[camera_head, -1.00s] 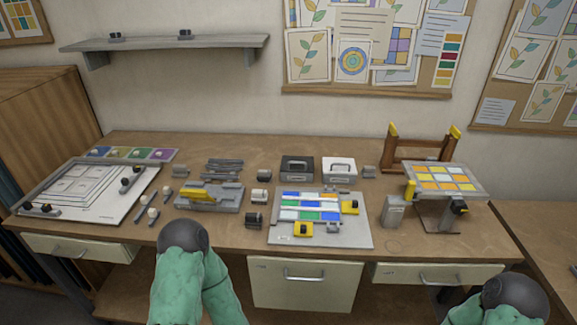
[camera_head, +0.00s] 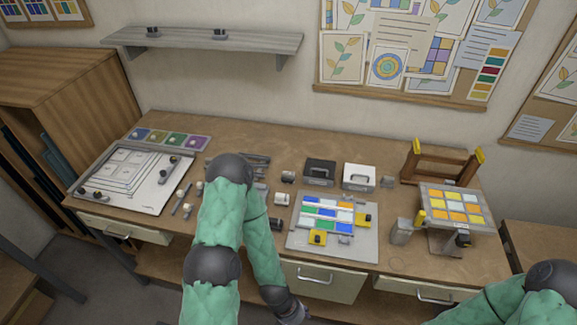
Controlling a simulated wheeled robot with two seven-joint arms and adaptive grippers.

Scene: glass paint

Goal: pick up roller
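Several small cylinders that look like rollers stand in a column on the workbench: a grey one (camera_head: 288,176), a white one (camera_head: 281,199) and a dark one (camera_head: 276,224). Which of them is the roller meant is not clear. My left arm rises in front of the bench and bends back down. The end of my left gripper (camera_head: 293,312) shows at the bottom edge, below the bench front and well apart from the cylinders; its fingers are not clear. My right arm shows at the lower right, its gripper out of view.
A board with coloured glass tiles (camera_head: 298,240) lies right of the cylinders. A black case (camera_head: 320,170) and a white case (camera_head: 359,176) stand behind it. A tilted tile panel (camera_head: 482,220) is at right, a frame board (camera_head: 110,202) at left. My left arm hides part of the bench.

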